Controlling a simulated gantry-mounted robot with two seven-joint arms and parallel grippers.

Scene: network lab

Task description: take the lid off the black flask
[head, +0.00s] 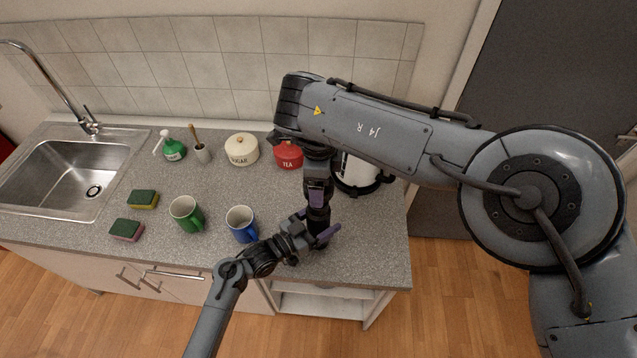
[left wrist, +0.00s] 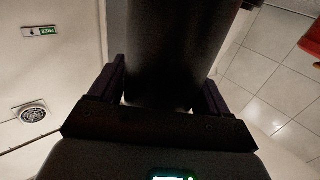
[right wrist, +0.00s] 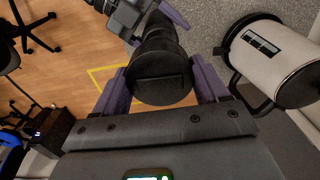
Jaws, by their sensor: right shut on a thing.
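The black flask (head: 318,223) stands upright near the counter's front edge in the head view; my grippers hide part of it. My left gripper (head: 322,220) reaches in from the front, with its purple fingers on either side of the flask's body. In the left wrist view the dark body (left wrist: 170,50) lies between these fingers, with a light gap showing, so they look open. My right gripper (head: 318,190) points down from above. In the right wrist view its fingers are shut on the round black lid (right wrist: 160,78). Whether the lid is apart from the body is hidden.
A white kettle (head: 358,172) stands close behind and right of the flask. A blue mug (head: 241,224) and a green mug (head: 186,214) stand to the left. A red tea pot (head: 288,155) and cream sugar pot (head: 242,150) stand behind. Two sponges (head: 127,230) lie near the sink (head: 70,172).

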